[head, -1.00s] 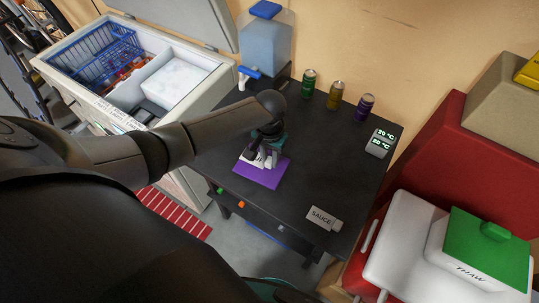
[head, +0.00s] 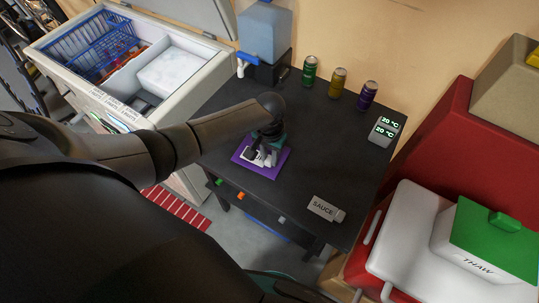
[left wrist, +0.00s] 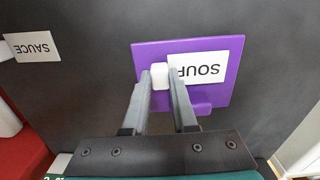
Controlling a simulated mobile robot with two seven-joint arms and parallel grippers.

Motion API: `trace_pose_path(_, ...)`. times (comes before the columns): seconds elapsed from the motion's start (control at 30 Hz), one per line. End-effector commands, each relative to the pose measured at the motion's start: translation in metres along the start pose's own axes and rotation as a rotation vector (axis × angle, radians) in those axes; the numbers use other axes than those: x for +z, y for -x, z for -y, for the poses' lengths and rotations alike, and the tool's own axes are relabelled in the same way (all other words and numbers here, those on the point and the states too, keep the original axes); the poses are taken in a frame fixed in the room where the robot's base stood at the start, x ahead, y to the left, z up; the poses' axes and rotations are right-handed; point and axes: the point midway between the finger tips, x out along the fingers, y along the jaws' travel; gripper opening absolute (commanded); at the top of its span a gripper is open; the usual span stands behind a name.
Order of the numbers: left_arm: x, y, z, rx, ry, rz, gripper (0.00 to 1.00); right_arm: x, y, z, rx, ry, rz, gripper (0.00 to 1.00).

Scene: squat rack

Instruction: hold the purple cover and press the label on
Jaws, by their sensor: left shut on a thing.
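The purple cover (head: 283,160) lies flat on the dark table under my left gripper (head: 260,155). The left wrist view shows the cover (left wrist: 151,54) with a white SOUP label (left wrist: 208,66) over it. My left gripper (left wrist: 160,82) is shut on the label's white end block, near the label's end. The label looks flat against the cover or very close above it; I cannot tell whether it touches. The fingers hide part of the label. My right gripper is not in view, and nothing shows it holding the cover.
A SAUCE label (head: 326,209) lies near the table's front right. Three cans, green (head: 310,70), gold (head: 337,81) and purple (head: 367,95), stand along the back. A temperature display (head: 384,130) sits at right. An open freezer (head: 199,85) stands left, a THAW box (head: 464,250) right.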

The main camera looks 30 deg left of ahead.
Motion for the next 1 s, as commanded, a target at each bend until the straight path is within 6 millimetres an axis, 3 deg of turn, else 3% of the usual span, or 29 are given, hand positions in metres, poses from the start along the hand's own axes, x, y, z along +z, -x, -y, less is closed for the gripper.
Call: trace_pose_path(1.0,0.0002,-0.008,-0.0002,0.0,0.0,0.001,0.0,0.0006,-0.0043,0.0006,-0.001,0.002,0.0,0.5)
